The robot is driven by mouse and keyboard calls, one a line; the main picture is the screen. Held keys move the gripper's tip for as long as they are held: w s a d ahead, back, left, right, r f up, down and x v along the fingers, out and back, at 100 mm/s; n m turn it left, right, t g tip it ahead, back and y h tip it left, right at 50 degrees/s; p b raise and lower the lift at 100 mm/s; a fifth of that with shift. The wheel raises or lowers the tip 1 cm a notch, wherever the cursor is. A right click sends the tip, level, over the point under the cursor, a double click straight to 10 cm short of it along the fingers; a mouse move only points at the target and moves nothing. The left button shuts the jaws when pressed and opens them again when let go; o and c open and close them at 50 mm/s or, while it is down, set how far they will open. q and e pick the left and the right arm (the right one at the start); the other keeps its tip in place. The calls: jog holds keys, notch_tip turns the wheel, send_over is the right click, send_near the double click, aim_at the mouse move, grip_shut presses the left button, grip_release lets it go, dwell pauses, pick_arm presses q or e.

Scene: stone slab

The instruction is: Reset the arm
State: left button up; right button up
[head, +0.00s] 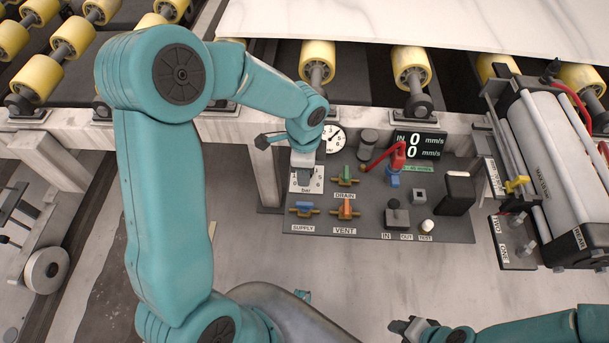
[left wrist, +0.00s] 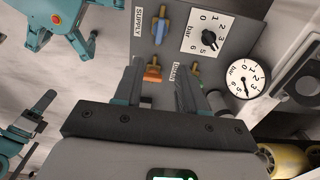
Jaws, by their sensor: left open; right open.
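My left gripper (head: 303,176) is open and empty. In the head view it hangs over the grey control panel (head: 270,222), in front of the bar dial, and partly covers it. In the left wrist view its fingers (left wrist: 162,88) are spread, with the orange VENT handle (left wrist: 152,73) seen between them; whether they touch anything I cannot tell. The bar dial knob (left wrist: 209,38) and the blue SUPPLY handle (left wrist: 160,27) show beyond. My right gripper (head: 405,326) is open and low at the bottom of the head view, apart from the panel.
The panel also carries a green DRAIN handle (head: 345,176), a red lever (head: 390,156), a pressure gauge (head: 334,138) and a display (head: 418,145) reading 0. A roller unit (head: 545,165) stands at right. Yellow rollers (head: 318,58) and a pale slab (head: 430,20) lie behind.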

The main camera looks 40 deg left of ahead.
dwell(0.5)
pick_arm(q)
jog(key=s+d+f+n+h+p, duration=0.4)
jog(key=s+d+f+n, duration=0.9)
jog(key=s+d+n, duration=0.1)
jog(key=shift+s+d+f, duration=0.25)
jog(key=shift+d+f, duration=0.05)
jog(key=shift+d, duration=0.1)
